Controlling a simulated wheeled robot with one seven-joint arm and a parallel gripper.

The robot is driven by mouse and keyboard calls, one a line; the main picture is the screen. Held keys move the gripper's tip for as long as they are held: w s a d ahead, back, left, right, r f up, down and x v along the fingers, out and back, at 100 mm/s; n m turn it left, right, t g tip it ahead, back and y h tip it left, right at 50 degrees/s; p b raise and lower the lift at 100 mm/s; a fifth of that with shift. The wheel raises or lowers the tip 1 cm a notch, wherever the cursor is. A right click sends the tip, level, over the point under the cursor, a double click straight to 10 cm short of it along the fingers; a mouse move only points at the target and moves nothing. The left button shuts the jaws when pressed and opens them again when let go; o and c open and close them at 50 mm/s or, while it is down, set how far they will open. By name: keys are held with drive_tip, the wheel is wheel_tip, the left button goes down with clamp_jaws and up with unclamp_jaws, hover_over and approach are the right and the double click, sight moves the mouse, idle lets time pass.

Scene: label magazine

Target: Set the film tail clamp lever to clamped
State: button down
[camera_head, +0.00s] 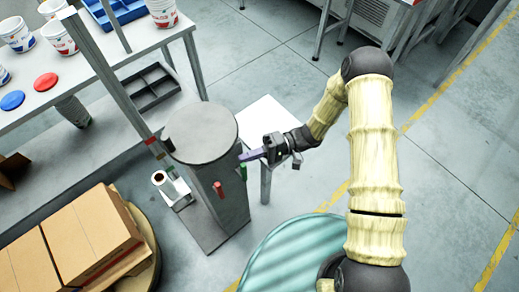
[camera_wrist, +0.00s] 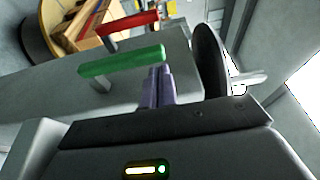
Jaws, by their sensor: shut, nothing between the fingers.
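A grey upright machine body (camera_head: 229,200) with a round flat top (camera_head: 200,130) stands left of my arm. A green lever (camera_head: 242,171) and a red lever (camera_head: 219,190) stick out from its side. Both levers also show in the wrist view, the green one (camera_wrist: 122,61) nearer and the red one (camera_wrist: 128,25) beyond it. No label shows which is the film tail clamp lever. My gripper (camera_head: 245,156) is shut and empty, its purple fingertips (camera_wrist: 159,80) close beside the green lever's right end in the wrist view. I cannot tell whether they touch it.
A tall grey post (camera_head: 105,75) rises left of the machine. A white roll (camera_head: 168,184) sits at its foot. Cardboard boxes (camera_head: 80,238) stand at lower left. A table (camera_head: 100,70) with tubs is behind. A teal round surface (camera_head: 300,255) lies in front; the floor at right is open.

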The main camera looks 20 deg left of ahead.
idle(0.4)
drive_tip(key=shift+s+d+f+n+b, duration=0.3)
drive_tip(key=shift+s+d+n+b, duration=0.4)
drive_tip(key=shift+d+b, duration=0.35)
drive_tip(key=shift+w+a, duration=0.1)
drive_tip(key=b+v, duration=0.1)
drive_tip(key=v, duration=0.9)
drive_tip(key=shift+f+b, duration=0.3)
drive_tip(key=shift+f, duration=0.05)
